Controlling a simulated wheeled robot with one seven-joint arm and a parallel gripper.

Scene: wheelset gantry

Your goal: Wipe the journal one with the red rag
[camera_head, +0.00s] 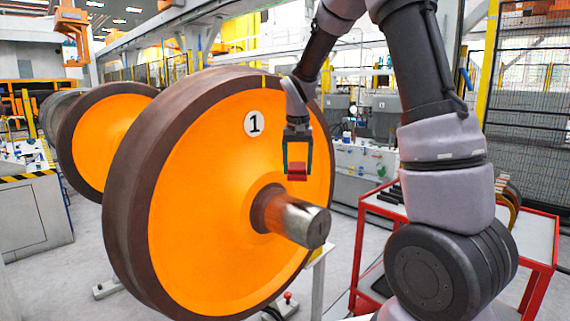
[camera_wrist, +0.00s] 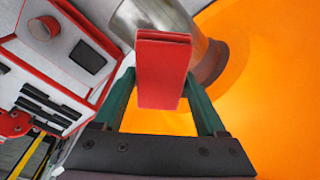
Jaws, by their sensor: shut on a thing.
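The large wheel (camera_head: 215,190) has an orange face and a dark rim, with a round white label reading 1 (camera_head: 254,123). Its journal (camera_head: 298,220), a short metal shaft end, sticks out from the hub toward the lower right. My gripper (camera_head: 297,172) is shut on the red rag (camera_head: 297,170), a folded red block. It holds the rag above the journal, and a gap shows between them in the head view. In the wrist view the rag (camera_wrist: 163,70) covers part of the journal (camera_wrist: 150,18), so contact cannot be judged there.
A red cart with a pale top (camera_head: 535,235) stands at the right, partly behind my arm. It also shows at the left of the wrist view, with dark tools (camera_wrist: 45,105) on it. A second orange wheel (camera_head: 103,140) is behind at the left. A mesh fence (camera_head: 535,110) stands at the back right.

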